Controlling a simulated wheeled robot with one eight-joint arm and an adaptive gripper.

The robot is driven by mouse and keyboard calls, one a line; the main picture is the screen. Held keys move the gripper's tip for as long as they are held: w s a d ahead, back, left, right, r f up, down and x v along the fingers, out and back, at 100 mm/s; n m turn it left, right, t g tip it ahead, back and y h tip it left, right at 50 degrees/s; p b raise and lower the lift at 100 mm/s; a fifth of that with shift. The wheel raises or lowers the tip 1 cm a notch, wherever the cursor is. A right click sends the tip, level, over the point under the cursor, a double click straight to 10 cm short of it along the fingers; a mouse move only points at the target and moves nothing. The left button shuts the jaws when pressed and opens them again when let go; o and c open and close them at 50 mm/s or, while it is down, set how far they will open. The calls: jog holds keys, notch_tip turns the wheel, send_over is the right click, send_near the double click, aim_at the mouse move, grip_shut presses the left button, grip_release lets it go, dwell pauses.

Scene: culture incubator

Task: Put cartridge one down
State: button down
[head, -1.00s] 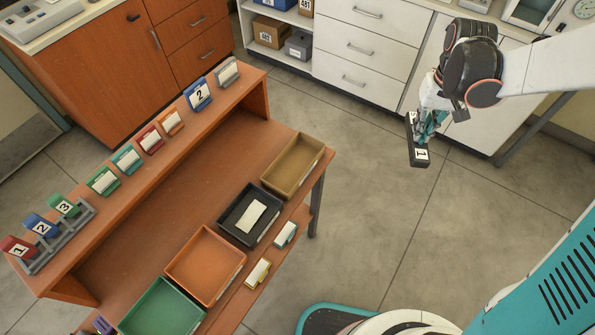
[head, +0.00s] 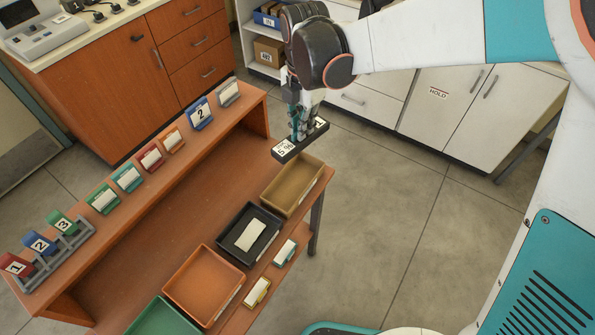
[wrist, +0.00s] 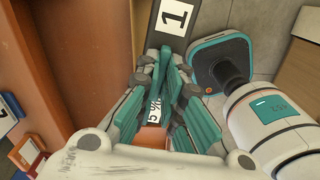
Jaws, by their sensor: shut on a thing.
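Cartridge one, a dark bar with white labels, is in my gripper (head: 299,128). In the head view the cartridge (head: 287,152) hangs level above the back right end of the wooden bench, near the tan tray (head: 290,188). In the wrist view the cartridge (wrist: 172,22) shows its "1" label at the top, and a second label shows between the fingers. My gripper (wrist: 163,92) is shut on its middle, and the fingers hide part of it. I see no contact between the cartridge and the bench or tray.
A black tray (head: 231,252), an orange tray (head: 205,287) and a green tray (head: 161,318) line the bench's front. Coloured card holders stand along the raised shelf (head: 152,180), with a rack of numbered blocks (head: 50,262) at left. The bench surface behind the trays is clear.

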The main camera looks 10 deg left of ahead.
jog(key=shift+s+a+r+n, duration=0.1)
jog(key=shift+s+a+n, duration=0.15)
jog(key=shift+a+n, duration=0.25)
jog(key=shift+s+a+r+n, duration=0.1)
jog(key=shift+s+a+n, duration=0.15)
jog(key=shift+a+n, duration=0.25)
jog(key=shift+f, duration=0.4)
notch_tip(320, 180, down, 19)
jog(key=b, duration=0.6)
jog(key=shift+f+b, duration=0.15)
jog(key=shift+b, duration=0.15)
jog(key=c, duration=2.2)
grip_release()
jog(key=shift+f, duration=0.15)
jog(key=o, duration=0.5)
